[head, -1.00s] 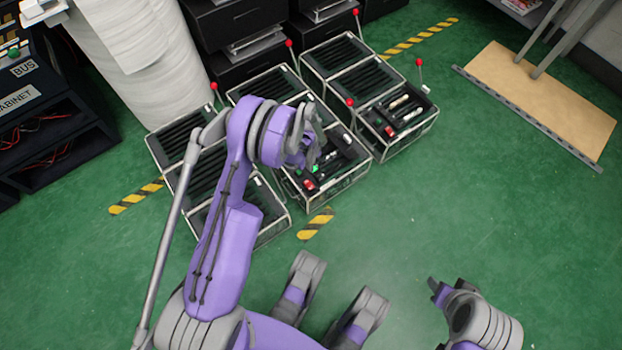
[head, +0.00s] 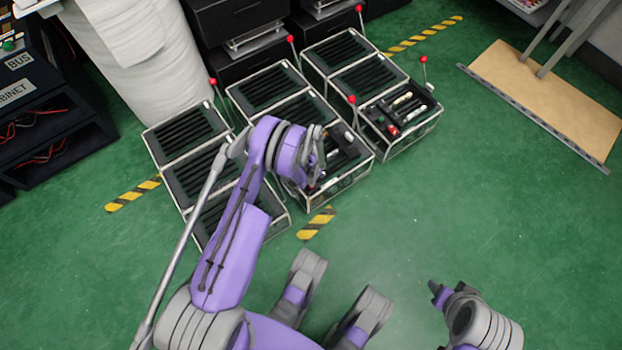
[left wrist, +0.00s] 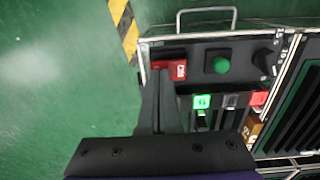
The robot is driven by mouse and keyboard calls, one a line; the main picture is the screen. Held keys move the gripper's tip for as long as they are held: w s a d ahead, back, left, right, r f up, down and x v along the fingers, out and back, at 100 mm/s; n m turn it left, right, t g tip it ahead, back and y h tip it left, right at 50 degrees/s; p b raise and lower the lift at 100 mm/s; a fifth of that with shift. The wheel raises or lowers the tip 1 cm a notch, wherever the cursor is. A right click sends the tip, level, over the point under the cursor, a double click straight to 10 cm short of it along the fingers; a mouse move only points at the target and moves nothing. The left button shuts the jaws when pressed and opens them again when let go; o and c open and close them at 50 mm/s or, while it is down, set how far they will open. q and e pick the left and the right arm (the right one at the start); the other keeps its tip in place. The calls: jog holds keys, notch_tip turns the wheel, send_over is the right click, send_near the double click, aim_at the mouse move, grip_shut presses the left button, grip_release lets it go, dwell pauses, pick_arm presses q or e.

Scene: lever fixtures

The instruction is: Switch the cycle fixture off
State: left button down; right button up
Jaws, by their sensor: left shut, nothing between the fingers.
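My left gripper (head: 318,168) is over the control panel of the middle fixture (head: 348,180) and hides much of it. In the left wrist view its shut fingers (left wrist: 162,85) reach to a red switch (left wrist: 172,68) at the panel's corner; I cannot tell whether they touch it. Beside the switch are a green button (left wrist: 221,65) and a black knob (left wrist: 265,60). Below them are a bright green indicator (left wrist: 202,102) and a red one (left wrist: 260,98). I cannot read which fixture is the cycle one. My right gripper (head: 437,291) hangs at the lower right, away from the fixtures.
A right-hand fixture (head: 415,140) with its own panel and a left-hand fixture (head: 190,140) flank the middle one. Upright red-ball levers (head: 352,100) stand among them. A metal handle (left wrist: 207,12) sticks out from the panel's front edge. Green floor is clear in front and right.

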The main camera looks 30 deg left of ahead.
pick_arm(q)
jog(key=shift+d+f, duration=0.1)
jog(key=shift+f, duration=0.15)
jog(key=shift+r, duration=0.1)
dwell(0.3)
jog(key=shift+w+a+r, duration=0.15)
jog(key=shift+w+a, duration=0.1)
jog(key=shift+a, duration=0.55)
jog(key=shift+r, duration=0.1)
notch_tip(320, 180, up, 14)
jog(key=p, duration=0.4)
jog(key=shift+a, duration=0.15)
pick_arm(e)
jog(key=r, duration=0.1)
jog(key=s+r, duration=0.1)
jog(key=a+r, duration=0.1)
jog(key=shift+s+r, duration=0.2)
jog(key=shift+r, duration=0.2)
